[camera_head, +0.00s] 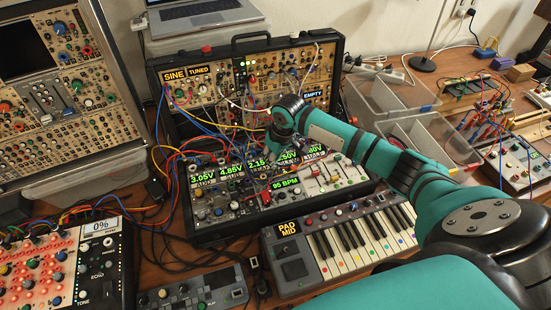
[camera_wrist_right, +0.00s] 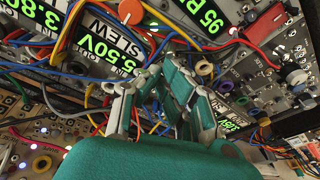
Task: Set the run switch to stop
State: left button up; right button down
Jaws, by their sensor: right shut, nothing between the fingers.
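The lower synth case (camera_head: 222,226) has green voltage readouts and a "95 BPM" display (camera_head: 286,181); that display also shows at the top of the right wrist view (camera_wrist_right: 211,16). Small knobs and controls lie around it, but I cannot tell which is the run switch or how it is set. My right gripper (camera_head: 278,148) is over the back part of this case, among the patch cables. In the right wrist view its fingers (camera_wrist_right: 162,80) are shut with nothing between them, near the "SLEW" label. Whether they touch the panel or cables is unclear. My left gripper is out of view.
Several blue, red and yellow cables (camera_head: 180,120) hang around the cases. A taller synth case (camera_head: 205,93) stands behind. A keyboard (camera_head: 345,240) lies in front, a red-lit panel (camera_head: 40,262) at left. Clear plastic bins (camera_head: 425,140) stand at right beyond my arm.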

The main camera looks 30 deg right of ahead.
jog(key=shift+s+a+r+t+h+p, duration=0.15)
jog(key=shift+s+r+t+h+p, duration=0.25)
jog(key=shift+s+t+p, duration=0.55)
jog(key=shift+w+t+p, duration=0.25)
jog(key=shift+t+p, duration=0.05)
jog(key=shift+t, duration=0.05)
jog(key=shift+w+f, duration=0.1)
jog(key=shift+w, duration=0.05)
jog(key=shift+r+p, duration=0.8)
jog(key=shift+p, duration=0.2)
